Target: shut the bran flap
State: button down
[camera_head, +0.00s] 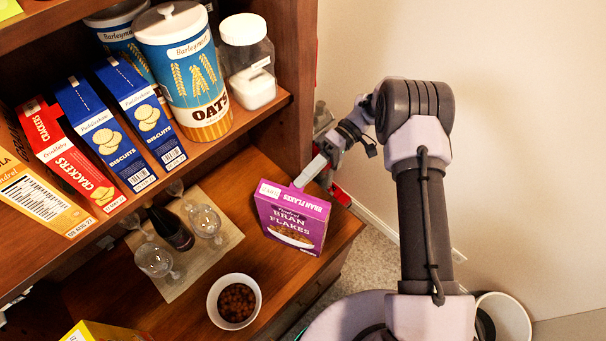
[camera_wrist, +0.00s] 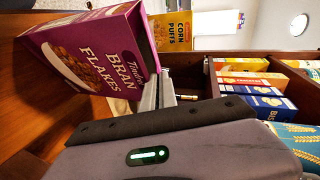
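The purple bran flakes box (camera_head: 290,228) stands upright near the right front of the wooden counter. It also shows at the upper left of the wrist view (camera_wrist: 85,58). Its purple top panel (camera_head: 305,202) looks nearly flat in the head view; I cannot tell whether the flap is fully down. My gripper (camera_head: 300,182) reaches in from the right with its tips at the top back edge of the box. In the wrist view the fingers (camera_wrist: 157,92) lie close together beside the top edge, with nothing seen between them. Contact is unclear.
A bowl of brown cereal (camera_head: 234,302) stands left of the box. The shelf above holds biscuit boxes, an oats canister (camera_head: 188,75) and a jar (camera_head: 248,65). A yellow corn puffs box (camera_wrist: 173,32) stands beyond.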

jog(key=shift+w+d+f+m+g+y+b, duration=0.1)
jog(key=shift+w+f+m+g+y+b, duration=0.1)
jog(key=shift+f+m+g+y+b, duration=0.5)
jog(key=shift+f+n, duration=0.2)
jog(key=shift+n, duration=0.1)
jog(key=c, duration=1.6)
grip_release()
jog(key=shift+c, duration=0.2)
jog(key=shift+r, duration=0.1)
